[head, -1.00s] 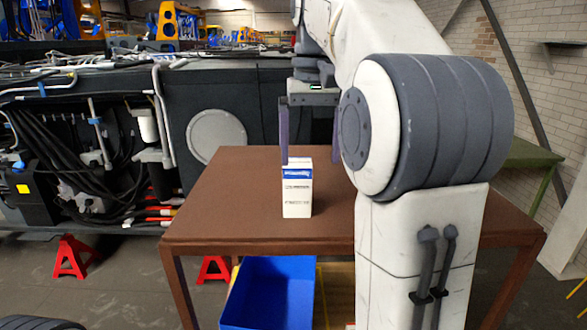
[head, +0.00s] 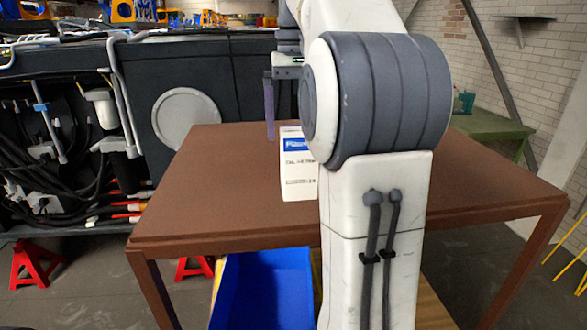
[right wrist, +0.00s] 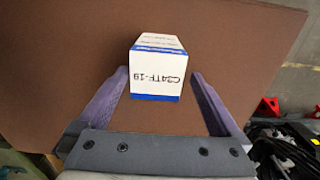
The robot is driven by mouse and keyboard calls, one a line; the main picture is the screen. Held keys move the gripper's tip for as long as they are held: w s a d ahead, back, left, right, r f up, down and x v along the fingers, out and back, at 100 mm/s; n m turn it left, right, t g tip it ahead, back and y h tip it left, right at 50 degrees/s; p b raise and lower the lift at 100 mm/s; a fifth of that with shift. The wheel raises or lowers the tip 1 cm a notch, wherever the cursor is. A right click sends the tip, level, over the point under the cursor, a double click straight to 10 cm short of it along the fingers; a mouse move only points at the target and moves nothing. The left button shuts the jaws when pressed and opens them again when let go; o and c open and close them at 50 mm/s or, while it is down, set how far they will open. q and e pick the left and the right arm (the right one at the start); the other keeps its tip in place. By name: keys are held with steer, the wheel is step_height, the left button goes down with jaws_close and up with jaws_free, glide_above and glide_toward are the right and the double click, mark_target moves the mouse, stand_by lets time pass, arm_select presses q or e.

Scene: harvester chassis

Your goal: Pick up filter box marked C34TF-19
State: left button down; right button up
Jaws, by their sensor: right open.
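The white filter box (head: 297,172) with a blue band stands on the brown table, its right side partly hidden by my right arm in the head view. In the right wrist view the box (right wrist: 157,72) shows the mark C34TF-19 on its facing side. My right gripper (head: 290,128) is open, with one finger showing left of the box and the other hidden behind my arm. In the right wrist view the two purple fingers (right wrist: 160,76) lie on either side of the box, with gaps between them and it. My left gripper is not in view.
The brown table (head: 210,210) is otherwise clear where it shows. A blue bin (head: 262,290) is below its front edge. The dark harvester chassis (head: 235,75) stands behind and left, with red stands (head: 35,265) on the floor. A green table (head: 490,125) is at the right.

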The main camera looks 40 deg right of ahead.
mark_target(299, 167)
steer(key=shift+s+d+f+p, duration=0.1)
steer(key=shift+f+p, duration=0.1)
steer(key=shift+f, duration=2.1)
steer(key=shift+d+f+p, duration=0.1)
steer(key=shift+f+p, duration=0.1)
steer(key=shift+f, duration=2.05)
steer(key=c, duration=1.5)
jaws_close()
steer(key=shift+r, duration=0.15)
